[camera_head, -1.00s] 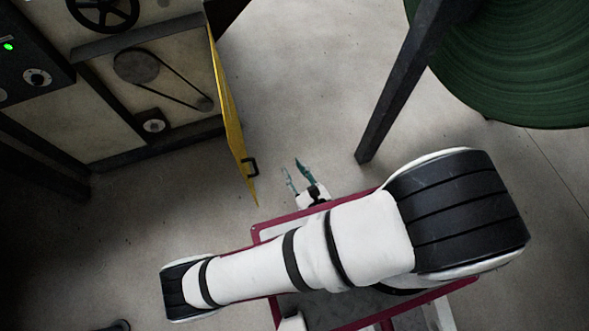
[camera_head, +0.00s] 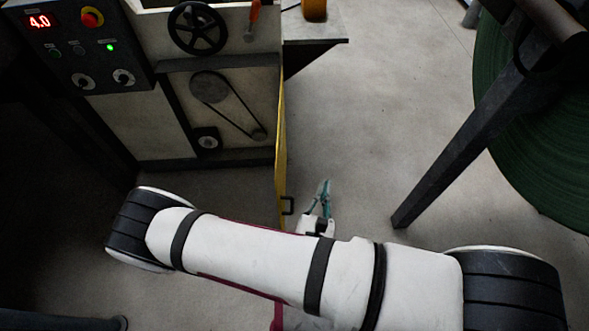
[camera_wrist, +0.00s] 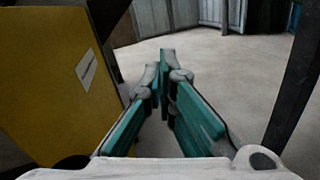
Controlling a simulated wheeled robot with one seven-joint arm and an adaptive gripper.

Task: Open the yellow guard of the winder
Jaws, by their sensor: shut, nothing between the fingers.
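The yellow guard (camera_head: 281,150) stands swung out from the winder (camera_head: 215,75), seen nearly edge-on in the head view. The belt and pulleys (camera_head: 222,100) behind it are exposed. A dark handle (camera_head: 288,206) sits on the guard's right face near its free end. My gripper (camera_head: 324,186) is just right of the handle, apart from it, with its teal fingers shut and empty. In the wrist view the guard's broad yellow face (camera_wrist: 58,75), with a pale label, fills the left side. My gripper (camera_wrist: 165,62) points past it toward open floor.
A dark slanted post (camera_head: 450,160) and a large green roll (camera_head: 535,130) stand to the right. The control panel (camera_head: 80,40) shows a red 4.0 and a green light. Clear concrete floor (camera_head: 375,110) lies between the winder and the post.

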